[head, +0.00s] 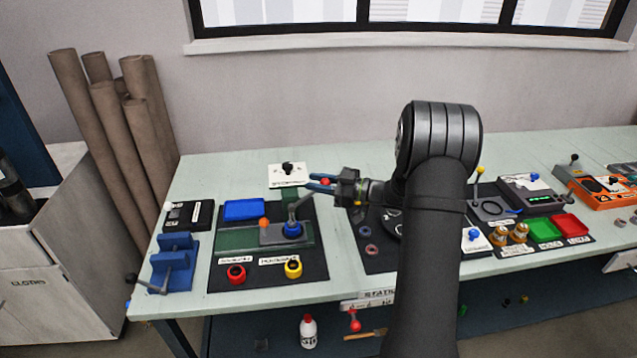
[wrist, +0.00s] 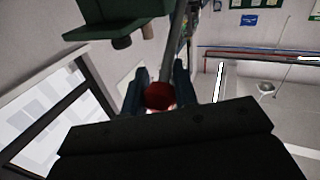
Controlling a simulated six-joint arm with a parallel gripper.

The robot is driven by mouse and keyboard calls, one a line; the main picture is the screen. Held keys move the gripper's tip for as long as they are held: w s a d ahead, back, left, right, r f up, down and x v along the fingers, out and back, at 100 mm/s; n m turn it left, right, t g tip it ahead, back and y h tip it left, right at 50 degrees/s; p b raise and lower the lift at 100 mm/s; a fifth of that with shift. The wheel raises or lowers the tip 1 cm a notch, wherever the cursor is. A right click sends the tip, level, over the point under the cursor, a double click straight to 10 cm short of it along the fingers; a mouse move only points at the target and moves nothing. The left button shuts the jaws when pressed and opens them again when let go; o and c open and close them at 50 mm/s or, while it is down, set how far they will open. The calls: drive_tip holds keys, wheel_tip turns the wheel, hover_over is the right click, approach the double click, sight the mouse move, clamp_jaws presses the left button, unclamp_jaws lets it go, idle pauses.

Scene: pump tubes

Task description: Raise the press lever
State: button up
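The press (head: 290,196) is a green frame with a green base on a dark mat, left of centre in the head view. Its grey lever (head: 301,202) slopes up to the right, ending in a red ball knob (head: 325,181). My gripper (head: 321,182) reaches in from the right, with one blue finger on each side of the knob. In the wrist view, the knob (wrist: 158,95) fills the gap between the fingers, and the lever rod (wrist: 172,45) runs up from it. Part of the green press (wrist: 120,15) shows at the top. The fingers look shut on the knob.
A blue knob (head: 292,229) and red (head: 236,273) and yellow (head: 293,268) rings are on the press mat. A blue block (head: 243,210) and a blue vise (head: 173,262) stand left. More stations (head: 530,195) fill the right. Free bench lies at the back left.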

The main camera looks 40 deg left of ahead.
clamp_jaws()
drive_tip(key=shift+r, duration=0.1)
drive_tip(key=s+a+r+n+t+h, duration=0.3)
drive_tip(key=s+a+t+h, duration=0.2)
drive_tip(key=s+a+h, duration=0.2)
drive_tip(key=shift+t+h, duration=0.4)
drive_tip(key=shift+h, duration=0.5)
idle(0.3)
drive_tip(key=o, duration=0.5)
unclamp_jaws()
drive_tip(key=shift+f, duration=0.1)
drive_tip(key=shift+o, duration=0.5)
